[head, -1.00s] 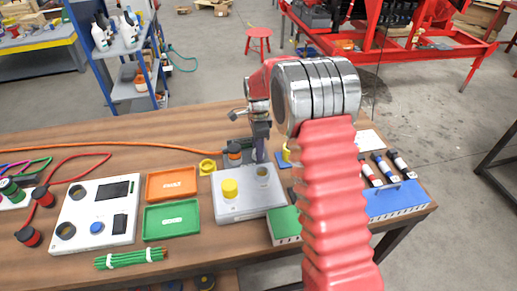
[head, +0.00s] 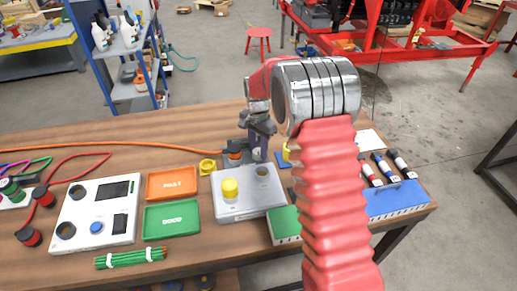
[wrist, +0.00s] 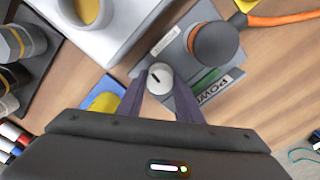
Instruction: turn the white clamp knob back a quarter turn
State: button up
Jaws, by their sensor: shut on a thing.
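The white clamp knob (wrist: 159,79) is between the two fingertips in the wrist view, with a short dark mark on its top. My gripper (wrist: 160,84) points down and is shut on the knob, one finger on each side. In the head view my gripper (head: 258,152) is over the back of the bench, behind the pale grey box. The knob cannot be made out there. The knob sits by a grey plate (wrist: 174,48) with a dark round connector (wrist: 213,43) and a partly hidden label beginning "POW".
An orange cable (head: 130,145) runs left from the connector. The pale grey box (head: 245,204) with a yellow cap (head: 230,188) stands in front. Bare wood shows behind the trays.

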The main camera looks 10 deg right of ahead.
aim_at(258, 150)
jog(key=n, duration=0.5)
jog(key=shift+n, duration=0.3)
jog(key=n, duration=0.5)
jog(key=shift+w, duration=0.1)
jog(key=o, duration=1)
jog(key=shift+o, duration=0.2)
jog(key=shift+r, duration=0.1)
notch_tip(258, 150, up, 14)
jog(key=shift+f, duration=0.25)
